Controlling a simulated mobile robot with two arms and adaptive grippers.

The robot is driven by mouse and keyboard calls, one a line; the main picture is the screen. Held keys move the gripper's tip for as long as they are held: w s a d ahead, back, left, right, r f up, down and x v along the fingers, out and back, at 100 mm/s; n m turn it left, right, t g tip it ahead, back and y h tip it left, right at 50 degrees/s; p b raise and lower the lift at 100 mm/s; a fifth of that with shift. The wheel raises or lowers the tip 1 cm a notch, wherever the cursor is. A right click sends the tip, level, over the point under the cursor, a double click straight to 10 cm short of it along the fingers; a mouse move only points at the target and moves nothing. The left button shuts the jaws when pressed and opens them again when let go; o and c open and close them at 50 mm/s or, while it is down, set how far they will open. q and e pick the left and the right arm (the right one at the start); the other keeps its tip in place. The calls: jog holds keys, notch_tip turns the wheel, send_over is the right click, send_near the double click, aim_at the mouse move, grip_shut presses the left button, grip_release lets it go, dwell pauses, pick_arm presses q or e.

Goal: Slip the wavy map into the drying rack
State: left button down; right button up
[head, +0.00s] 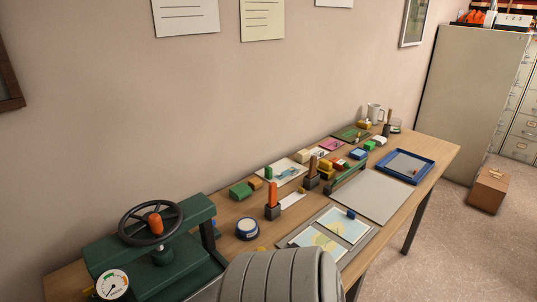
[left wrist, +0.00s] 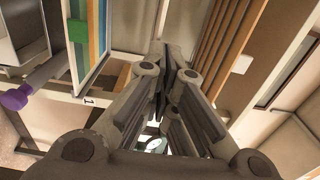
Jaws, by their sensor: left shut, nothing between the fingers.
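My left gripper (left wrist: 166,78) shows in the left wrist view with its fingers together and nothing between them. It is not visible in the head view, and my right gripper is in neither view. Two pale map-like sheets with blue and yellow print lie on a grey board on the desk in the head view: a left sheet (head: 318,240) and a right sheet (head: 345,225). I cannot tell whether either is the wavy map. Brown wooden slats (left wrist: 218,42) stand beyond the gripper in the left wrist view; I cannot tell whether they belong to the drying rack.
A green press (head: 180,229) with a black handwheel stands at the desk's left end. Stamps (head: 272,200), small blocks and a blue-rimmed tray (head: 431,167) occupy the desk (head: 440,151). A brown box (head: 489,190) is on the floor. A purple-ended rod (left wrist: 15,99) is left of the gripper.

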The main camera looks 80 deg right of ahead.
pick_arm(q)
jog(key=shift+b+x, duration=0.7)
jog(key=shift+x, duration=1.85)
dwell(0.6)
jog(key=p+v, duration=0.1)
jog(key=v, duration=0.5)
jog(key=shift+p, duration=0.35)
jog(key=shift+s, duration=0.1)
jog(key=v, duration=1.2)
